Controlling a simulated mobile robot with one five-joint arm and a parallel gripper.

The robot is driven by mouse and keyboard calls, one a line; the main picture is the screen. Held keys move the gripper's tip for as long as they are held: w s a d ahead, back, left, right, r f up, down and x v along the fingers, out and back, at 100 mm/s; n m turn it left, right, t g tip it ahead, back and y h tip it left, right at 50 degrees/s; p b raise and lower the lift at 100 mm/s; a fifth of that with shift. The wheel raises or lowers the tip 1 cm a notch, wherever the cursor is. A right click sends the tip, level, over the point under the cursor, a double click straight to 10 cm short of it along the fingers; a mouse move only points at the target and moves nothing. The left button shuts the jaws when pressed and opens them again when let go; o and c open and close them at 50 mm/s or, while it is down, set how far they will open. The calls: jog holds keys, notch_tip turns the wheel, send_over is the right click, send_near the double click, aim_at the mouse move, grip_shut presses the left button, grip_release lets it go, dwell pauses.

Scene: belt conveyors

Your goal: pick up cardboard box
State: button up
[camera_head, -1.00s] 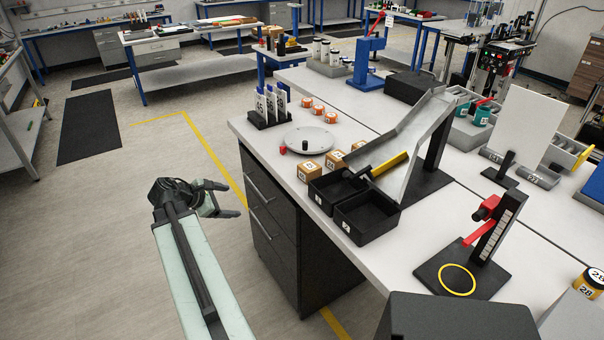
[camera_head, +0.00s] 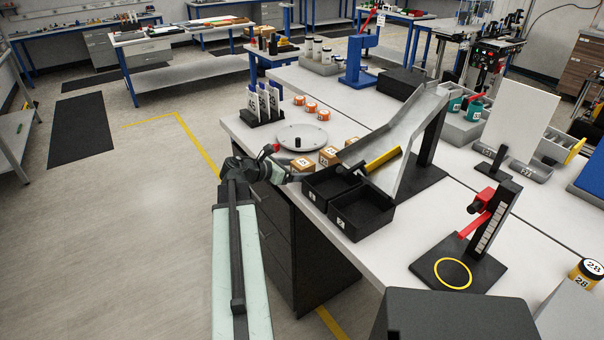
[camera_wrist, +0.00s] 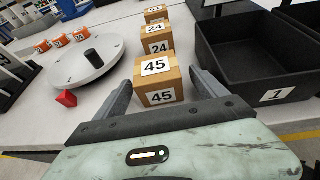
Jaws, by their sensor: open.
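Three small brown cardboard boxes stand in a row on the white workbench. The nearest, labelled 45, shows in the head view (camera_head: 303,164) and in the wrist view (camera_wrist: 157,82). Behind it are a box labelled 24 (camera_wrist: 157,46) and another box (camera_wrist: 155,13). My gripper (camera_head: 284,172) is at the bench's left edge, close to the nearest box. In the wrist view my gripper (camera_wrist: 162,92) is open, with one finger to each side of the 45 box. I cannot tell if either finger touches it.
Black bins (camera_head: 362,212) stand close on the right of the boxes, below a metal chute (camera_head: 400,130). A round grey plate (camera_head: 302,137) with a black knob and a small red piece (camera_wrist: 67,98) lie to the left. Orange items (camera_head: 310,107) sit behind.

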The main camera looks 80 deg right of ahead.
jog(key=x, duration=0.2)
jog(key=shift+s+d+f+b, duration=0.15)
jog(key=shift+d+f+b, duration=0.1)
jog(key=shift+d+b, duration=0.1)
jog(key=shift+r, duration=0.1)
jog(key=c, duration=1.5)
